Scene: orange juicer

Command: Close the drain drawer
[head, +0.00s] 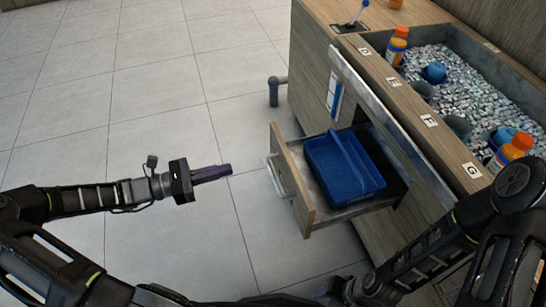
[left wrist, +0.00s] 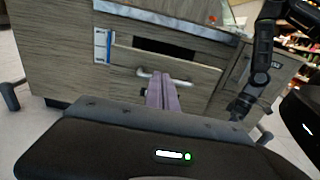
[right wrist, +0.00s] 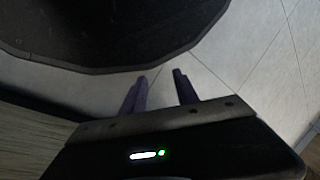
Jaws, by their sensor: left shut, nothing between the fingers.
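The drain drawer (head: 307,217) is pulled out from the wooden counter and holds a blue bin (head: 325,163). Its front has a pale metal handle (head: 273,176), which also shows in the left wrist view (left wrist: 178,77). My left gripper (head: 230,170) is shut and empty, pointing toward the handle with a gap between them in the head view. In the left wrist view its purple fingers (left wrist: 155,78) overlap the handle's left end. My right gripper (right wrist: 160,77) is open and empty, low over the floor; it is mostly hidden in the head view.
The counter (head: 372,82) has a sunken tray of shiny grey pieces (head: 465,80) with bottles along its edge. A grey pipe-like foot (head: 273,92) sticks out at the counter's far end. The tiled floor (head: 130,90) left of the drawer is clear.

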